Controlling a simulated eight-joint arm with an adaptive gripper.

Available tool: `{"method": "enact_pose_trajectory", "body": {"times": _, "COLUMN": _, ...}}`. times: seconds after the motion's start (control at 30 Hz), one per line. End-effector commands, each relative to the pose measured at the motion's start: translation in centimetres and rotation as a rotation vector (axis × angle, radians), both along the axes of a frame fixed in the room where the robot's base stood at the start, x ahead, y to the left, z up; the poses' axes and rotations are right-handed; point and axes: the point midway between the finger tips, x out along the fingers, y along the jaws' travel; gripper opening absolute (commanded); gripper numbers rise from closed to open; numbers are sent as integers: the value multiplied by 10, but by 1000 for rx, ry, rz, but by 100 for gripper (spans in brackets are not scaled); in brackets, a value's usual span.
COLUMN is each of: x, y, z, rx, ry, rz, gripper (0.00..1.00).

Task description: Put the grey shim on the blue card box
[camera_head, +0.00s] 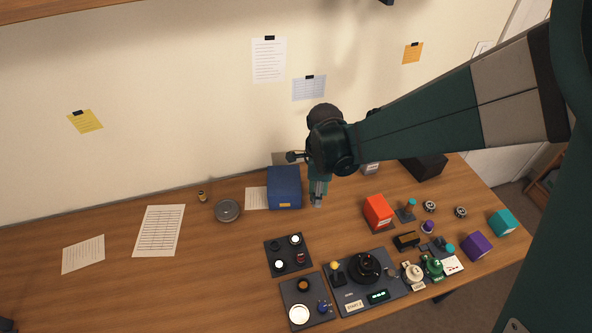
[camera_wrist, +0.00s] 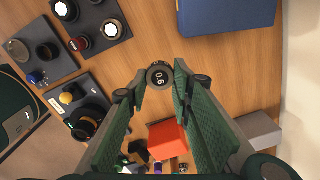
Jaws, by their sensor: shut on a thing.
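The blue card box (camera_head: 284,188) stands on the wooden table against the wall side. It also shows at the top of the wrist view (camera_wrist: 226,14). My gripper (camera_head: 318,194) is above the table just to the right of the blue box. In the wrist view its fingers are shut on a small round dark-grey piece marked 0.6 (camera_wrist: 159,75), which I take for the grey shim. The piece is at the fingertips, apart from the blue box. In the head view it is too small to make out clearly.
A red box (camera_head: 378,212) stands right of my gripper. Two dark trays with round parts (camera_head: 272,258) lie in front, beside a control panel (camera_head: 352,300). A grey box (camera_wrist: 258,133) is near my gripper. A metal dish (camera_head: 228,211) and papers lie left; bare table lies between.

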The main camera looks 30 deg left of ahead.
Motion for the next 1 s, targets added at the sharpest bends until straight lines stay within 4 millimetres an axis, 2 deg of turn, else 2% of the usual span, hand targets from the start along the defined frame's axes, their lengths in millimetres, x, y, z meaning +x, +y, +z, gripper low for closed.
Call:
{"method": "enact_pose_trajectory", "body": {"times": 0.03, "x": 3, "y": 8, "z": 9, "rx": 0, "ry": 0, "rz": 8, "gripper": 11}}
{"method": "enact_pose_trajectory", "body": {"times": 0.6, "x": 38, "y": 114, "z": 67, "rx": 0, "ry": 0, "rz": 120, "gripper": 11}}
{"method": "enact_pose_trajectory", "body": {"times": 0.8, "x": 44, "y": 137, "z": 77, "rx": 0, "ry": 0, "rz": 144, "gripper": 11}}
{"method": "enact_pose_trajectory", "body": {"times": 1.0, "x": 46, "y": 146, "z": 79, "rx": 0, "ry": 0, "rz": 153, "gripper": 11}}
